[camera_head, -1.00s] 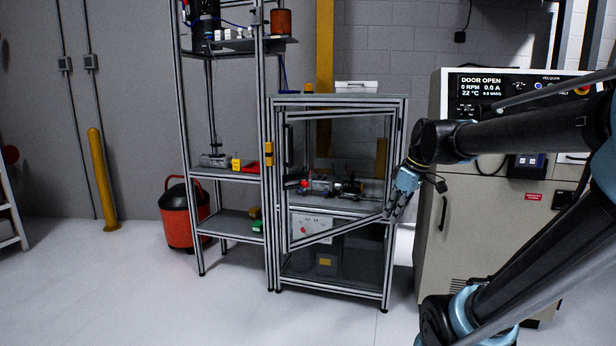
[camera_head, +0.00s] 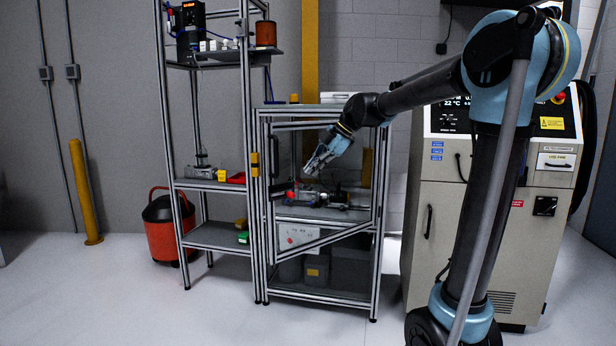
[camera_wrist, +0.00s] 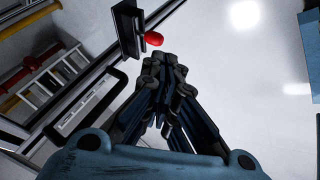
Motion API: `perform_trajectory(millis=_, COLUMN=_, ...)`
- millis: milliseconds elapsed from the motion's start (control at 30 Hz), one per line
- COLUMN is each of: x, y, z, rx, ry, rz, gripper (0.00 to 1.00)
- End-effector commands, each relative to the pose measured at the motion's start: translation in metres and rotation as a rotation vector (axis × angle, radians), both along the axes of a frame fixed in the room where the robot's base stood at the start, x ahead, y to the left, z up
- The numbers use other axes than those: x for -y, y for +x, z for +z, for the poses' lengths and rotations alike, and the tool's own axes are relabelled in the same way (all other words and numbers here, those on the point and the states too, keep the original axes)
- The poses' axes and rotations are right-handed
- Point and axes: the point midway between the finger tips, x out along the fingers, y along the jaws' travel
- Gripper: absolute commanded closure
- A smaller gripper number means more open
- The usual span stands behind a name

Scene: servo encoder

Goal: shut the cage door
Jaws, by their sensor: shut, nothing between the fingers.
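The cage is an aluminium-profile frame (camera_head: 375,275) with clear panels, in the middle of the head view. Its door (camera_head: 322,241) stands ajar, its lower edge slanting from near left to far right. A dark upright handle (camera_head: 270,158) is on the door's left side. My gripper (camera_head: 313,168) is shut and empty, in front of the upper door opening in the picture, right of the handle. Its exact depth to the door is unclear. In the wrist view the closed fingers (camera_wrist: 160,90) point up, with a long loop-shaped handle (camera_wrist: 85,103) to their left, apart from them.
A shelf rack (camera_head: 215,237) stands left of the cage, with a red bucket (camera_head: 165,228) beside it. A beige cabinet (camera_head: 430,245) stands to the right, behind my arm. A red knob (camera_wrist: 153,38) shows near the fingertips. Floor in front is clear.

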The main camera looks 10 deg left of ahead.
Motion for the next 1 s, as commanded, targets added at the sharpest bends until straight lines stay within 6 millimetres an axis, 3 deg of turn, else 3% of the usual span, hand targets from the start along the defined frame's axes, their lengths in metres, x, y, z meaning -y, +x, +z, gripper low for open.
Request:
perform_trajectory(millis=500, x=-0.053, y=0.004, z=-0.072, rx=-0.001, ry=-0.001, rz=0.0, gripper=1.0)
perform_trajectory(millis=700, x=-0.07, y=0.022, z=-0.07, rx=-0.001, ry=-0.001, rz=-0.002, gripper=1.0)
perform_trajectory(millis=1000, x=-0.08, y=0.032, z=-0.069, rx=-0.001, ry=-0.001, rz=-0.002, gripper=1.0)
